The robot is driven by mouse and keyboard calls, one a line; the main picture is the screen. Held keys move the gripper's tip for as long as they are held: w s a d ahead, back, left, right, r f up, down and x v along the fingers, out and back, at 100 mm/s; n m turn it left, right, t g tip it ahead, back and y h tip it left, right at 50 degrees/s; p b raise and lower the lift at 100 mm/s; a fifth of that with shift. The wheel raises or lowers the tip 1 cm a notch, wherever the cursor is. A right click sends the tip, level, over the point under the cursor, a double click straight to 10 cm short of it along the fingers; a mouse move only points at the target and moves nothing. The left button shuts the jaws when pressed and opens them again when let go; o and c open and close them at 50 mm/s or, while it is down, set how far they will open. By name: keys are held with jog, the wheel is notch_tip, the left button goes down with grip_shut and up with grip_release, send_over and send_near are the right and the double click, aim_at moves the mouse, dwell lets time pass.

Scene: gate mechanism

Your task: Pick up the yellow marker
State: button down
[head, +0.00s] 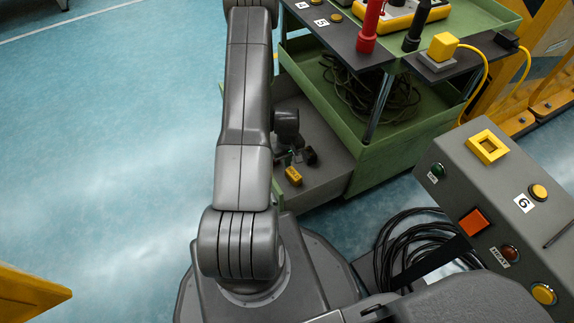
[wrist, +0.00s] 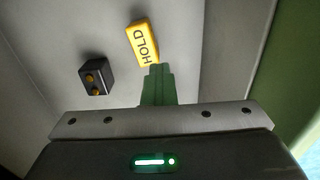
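The yellow marker (head: 293,176) is a small block on the grey lower drawer or shelf of the green cart. In the wrist view the yellow marker (wrist: 142,42) lies tilted, with the word HOLD on its face. My gripper (head: 287,158) is low over that shelf, right by the marker; its fingers are small and partly hidden in the head view. In the wrist view my gripper's green fingers (wrist: 159,72) are together in the middle of the palm plate. Their tips overlap the marker's near end in the picture; I cannot tell whether they touch it. Nothing shows between them.
A dark block with two amber buttons (wrist: 96,76) sits left of the marker in the wrist view. The green cart (head: 330,150) has a tray of coiled cable above. A grey control panel (head: 500,200) stands at right. Open floor (head: 110,130) lies left.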

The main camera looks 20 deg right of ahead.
jog(key=shift+r, duration=0.4)
jog(key=shift+c, duration=2.2)
grip_release()
jog(key=shift+s, duration=0.1)
